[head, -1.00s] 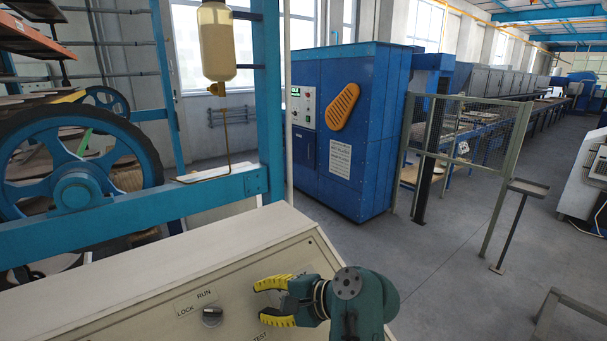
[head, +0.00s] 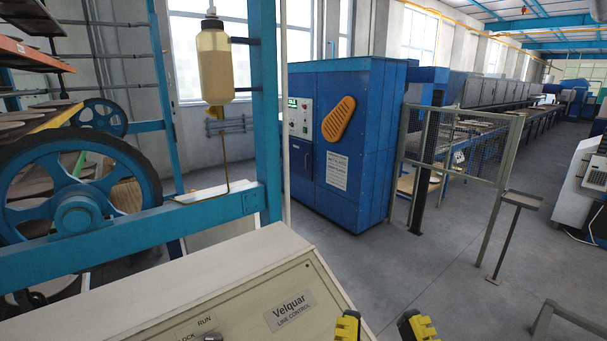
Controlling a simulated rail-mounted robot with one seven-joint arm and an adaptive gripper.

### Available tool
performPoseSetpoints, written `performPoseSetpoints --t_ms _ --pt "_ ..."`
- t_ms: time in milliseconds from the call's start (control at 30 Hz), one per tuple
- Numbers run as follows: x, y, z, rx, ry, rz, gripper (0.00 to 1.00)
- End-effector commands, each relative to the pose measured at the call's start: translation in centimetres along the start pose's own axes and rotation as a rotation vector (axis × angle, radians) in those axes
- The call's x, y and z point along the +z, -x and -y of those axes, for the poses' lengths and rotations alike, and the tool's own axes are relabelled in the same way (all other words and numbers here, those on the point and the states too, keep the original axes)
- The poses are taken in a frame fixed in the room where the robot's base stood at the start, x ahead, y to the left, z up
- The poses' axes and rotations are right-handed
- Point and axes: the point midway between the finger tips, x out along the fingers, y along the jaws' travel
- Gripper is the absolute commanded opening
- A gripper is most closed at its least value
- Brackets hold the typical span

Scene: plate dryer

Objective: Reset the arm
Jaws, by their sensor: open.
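My gripper (head: 383,327) shows only as two yellow-and-black fingertips at the bottom edge of the head view, right of centre. The fingers are apart with nothing between them. The rest of my arm is out of the frame. The fingertips appear just right of the cream control panel (head: 180,290), which bears a "Velquar Line Control" label (head: 290,311). A selector knob (head: 212,338) marked RUN is cut off at the bottom edge, so its setting cannot be told.
A blue frame beam (head: 130,236) with a large wheel (head: 78,205) stands at left, under a hanging bottle (head: 215,62). A blue cabinet (head: 340,140) and mesh fence (head: 465,150) stand behind.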

Motion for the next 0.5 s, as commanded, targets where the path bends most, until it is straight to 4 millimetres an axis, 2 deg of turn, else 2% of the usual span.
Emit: performPoseSetpoints --t_ms 33,167,500 --pt "-3.1 -1.2 0.0 0.0 -0.001 0.002 0.37" --pt "-7.8 -3.1 0.0 -0.001 -0.004 0.002 0.37" --pt "-21.7 -8.4 -0.1 -0.001 -0.011 0.004 0.37"
